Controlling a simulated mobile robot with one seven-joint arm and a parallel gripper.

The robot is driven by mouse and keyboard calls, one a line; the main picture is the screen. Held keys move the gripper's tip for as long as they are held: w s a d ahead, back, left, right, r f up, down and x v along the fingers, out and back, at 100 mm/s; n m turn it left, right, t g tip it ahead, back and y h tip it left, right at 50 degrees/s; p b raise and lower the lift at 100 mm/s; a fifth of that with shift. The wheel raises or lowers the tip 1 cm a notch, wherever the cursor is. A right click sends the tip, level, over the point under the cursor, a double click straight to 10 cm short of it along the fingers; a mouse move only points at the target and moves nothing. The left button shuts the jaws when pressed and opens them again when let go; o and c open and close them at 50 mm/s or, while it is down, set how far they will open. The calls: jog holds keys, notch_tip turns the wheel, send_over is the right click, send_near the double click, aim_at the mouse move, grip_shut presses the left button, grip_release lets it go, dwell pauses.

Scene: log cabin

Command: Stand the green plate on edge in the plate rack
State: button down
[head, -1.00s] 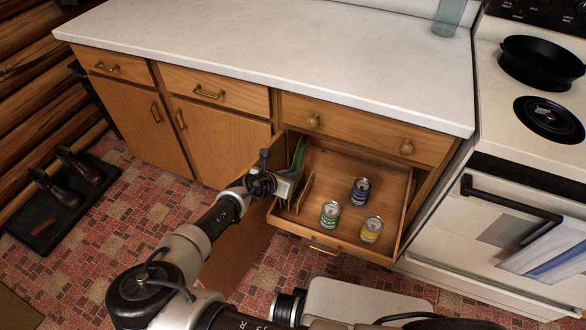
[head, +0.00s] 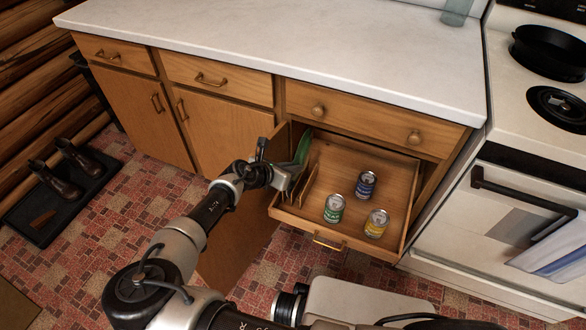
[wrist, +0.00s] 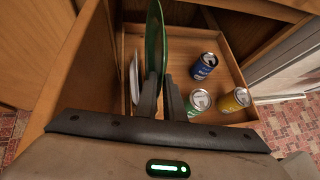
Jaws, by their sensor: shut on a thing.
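My gripper (wrist: 164,92) is shut on the green plate (wrist: 154,42), which stands upright on edge, seen nearly edge-on. In the head view the green plate (head: 302,148) is at the left side of the open drawer, with my gripper (head: 290,182) at its near edge. The plate rack (head: 307,186) shows as thin upright wooden dividers in the drawer's left part, partly hidden by my gripper. Whether the plate's lower edge sits in a slot cannot be seen. A pale upright piece (wrist: 134,78) stands just left of the plate in the wrist view.
A blue can (head: 366,185), a green can (head: 334,208) and a yellow can (head: 376,223) stand in the drawer (head: 400,190), right of the rack. The white countertop (head: 290,45) overhangs behind the drawer. A stove (head: 525,200) stands at the right.

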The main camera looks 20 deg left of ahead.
notch_tip(320, 180, down, 8)
jog(key=b, duration=0.4)
dwell(0.6)
jog(key=c, duration=1.8)
grip_release()
